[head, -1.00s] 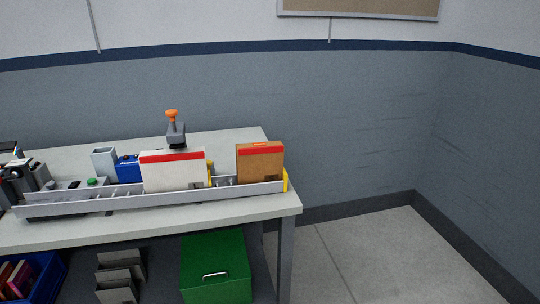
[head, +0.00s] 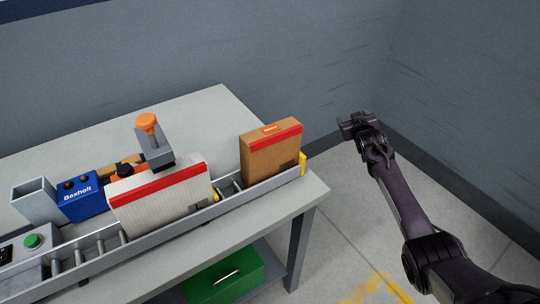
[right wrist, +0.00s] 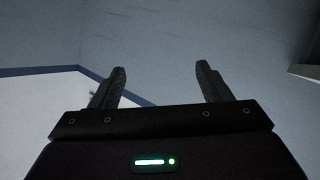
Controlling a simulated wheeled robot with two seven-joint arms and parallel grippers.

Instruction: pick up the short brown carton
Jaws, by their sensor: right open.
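The short brown carton (head: 271,154) stands upright at the right end of a grey roller conveyor on the table, with a red stripe along its top edge and an orange mark on top. My right gripper (head: 357,123) is in the air to the right of the carton, past the table's end and apart from it. In the right wrist view its two fingers (right wrist: 163,85) are spread with nothing between them; only wall shows beyond. My left gripper is not in view.
A larger white carton (head: 162,199) with a red stripe stands on the conveyor (head: 235,203) to the left. Behind it rises a grey stamp-like device with an orange knob (head: 147,123). A blue Bexholt box (head: 80,196) stands further left. The tabletop (head: 205,112) behind is mostly clear.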

